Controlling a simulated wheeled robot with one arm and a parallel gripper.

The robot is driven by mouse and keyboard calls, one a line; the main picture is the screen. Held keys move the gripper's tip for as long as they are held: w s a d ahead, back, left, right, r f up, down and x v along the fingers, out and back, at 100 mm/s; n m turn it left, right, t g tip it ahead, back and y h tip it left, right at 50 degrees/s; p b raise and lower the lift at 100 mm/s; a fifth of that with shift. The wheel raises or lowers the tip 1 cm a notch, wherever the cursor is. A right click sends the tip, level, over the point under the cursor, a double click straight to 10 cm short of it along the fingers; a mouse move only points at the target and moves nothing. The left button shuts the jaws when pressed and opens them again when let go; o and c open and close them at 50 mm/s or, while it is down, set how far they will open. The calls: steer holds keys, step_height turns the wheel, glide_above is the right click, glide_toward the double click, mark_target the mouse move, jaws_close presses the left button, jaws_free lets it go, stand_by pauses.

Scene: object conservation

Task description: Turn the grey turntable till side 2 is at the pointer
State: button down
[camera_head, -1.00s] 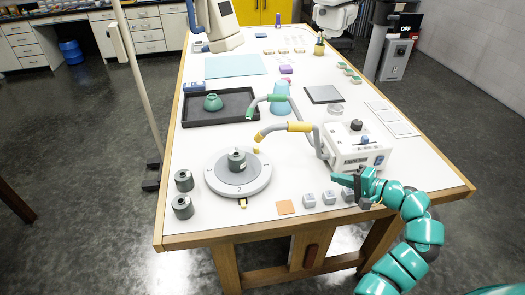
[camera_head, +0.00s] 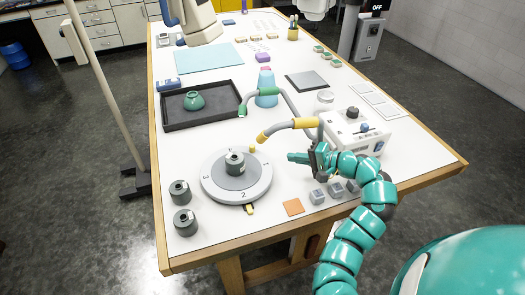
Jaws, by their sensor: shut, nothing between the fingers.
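The grey turntable (camera_head: 213,190) is a round disc on a white base at the table's front left. A dark grey cylinder (camera_head: 235,163) stands at its middle. The side marked 2 (camera_head: 243,195) faces the front edge, in line with the small yellow-orange pointer (camera_head: 250,209) as far as I can tell. Other marks show at the left and right of the disc. A small yellow knob (camera_head: 252,149) stands at its back rim. My gripper (camera_head: 291,157) is shut and empty, pointing left, a little right of the turntable and apart from it.
Two dark grey cylinders (camera_head: 179,192) stand left of the turntable. An orange square (camera_head: 293,207) and several grey cubes (camera_head: 318,196) lie at the front. A dark tray (camera_head: 174,124) lies farther back.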

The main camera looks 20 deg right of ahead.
mark_target(261, 154)
steer(key=b+x, duration=0.1)
steer(key=x, duration=0.1)
steer(key=shift+w+a+f, duration=0.2)
steer(key=shift+a, duration=0.05)
steer(key=p+x, duration=0.1)
steer(key=x, duration=0.2)
steer(key=p+x, duration=0.1)
steer(key=x, duration=0.1)
steer(key=r+p+x, duration=0.1)
steer(key=x, duration=0.2)
steer(key=shift+w+a, duration=0.35)
steer(key=shift+w+a+b, duration=0.3)
steer(key=shift+w+b, duration=0.15)
steer(key=shift+b, duration=0.2)
steer(key=shift+w, duration=0.1)
steer(key=shift+r, duration=0.1)
